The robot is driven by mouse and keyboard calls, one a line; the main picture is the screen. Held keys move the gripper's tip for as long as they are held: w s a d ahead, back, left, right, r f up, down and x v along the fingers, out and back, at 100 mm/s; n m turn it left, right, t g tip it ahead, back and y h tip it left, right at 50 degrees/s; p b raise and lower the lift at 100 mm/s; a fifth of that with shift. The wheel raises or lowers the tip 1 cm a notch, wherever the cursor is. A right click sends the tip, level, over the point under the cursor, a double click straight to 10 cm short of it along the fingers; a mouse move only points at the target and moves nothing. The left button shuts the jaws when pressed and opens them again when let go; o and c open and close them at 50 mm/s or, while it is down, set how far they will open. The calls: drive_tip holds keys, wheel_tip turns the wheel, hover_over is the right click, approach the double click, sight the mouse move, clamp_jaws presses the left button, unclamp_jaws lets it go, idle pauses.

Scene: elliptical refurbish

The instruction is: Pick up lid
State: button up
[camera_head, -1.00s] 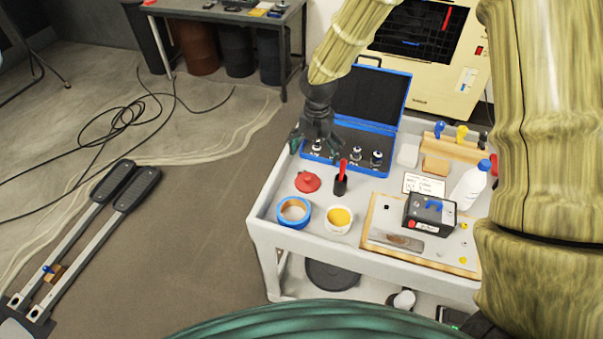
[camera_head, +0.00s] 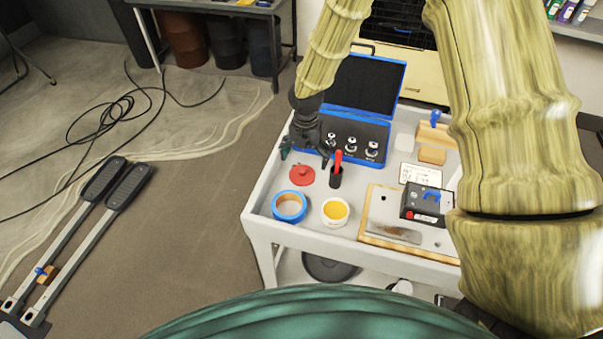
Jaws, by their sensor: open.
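A red round lid (camera_head: 302,175) with a small knob lies flat on the grey cart top (camera_head: 262,205), near its left side. My gripper (camera_head: 305,156) is just above and behind the lid in the picture, pointing down with its fingers spread apart and nothing between them. I cannot tell its exact height over the cart. An open white tub with yellow contents (camera_head: 335,211) stands in front and to the right of the lid.
A roll of blue tape (camera_head: 290,206) stands in front of the lid. A black holder with a red handle (camera_head: 337,172) is close on its right. An open blue case (camera_head: 372,130) lies behind. A board with a black device (camera_head: 424,203) is at right.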

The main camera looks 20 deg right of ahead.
sight(302, 171)
drive_tip(key=shift+s+a+f+p, duration=0.2)
drive_tip(key=shift+f+p, duration=0.15)
drive_tip(key=shift+f, duration=0.15)
drive_tip(key=f, duration=0.1)
drive_tip(key=f+p, duration=0.1)
drive_tip(key=shift+a+f, duration=0.3)
drive_tip(key=shift+a, duration=0.1)
drive_tip(key=shift+f, duration=0.75)
drive_tip(key=shift+c, duration=0.3)
drive_tip(key=c, duration=1)
drive_tip(key=shift+s, duration=0.1)
drive_tip(key=shift+c, duration=0.6)
drive_tip(key=shift+c, duration=0.5)
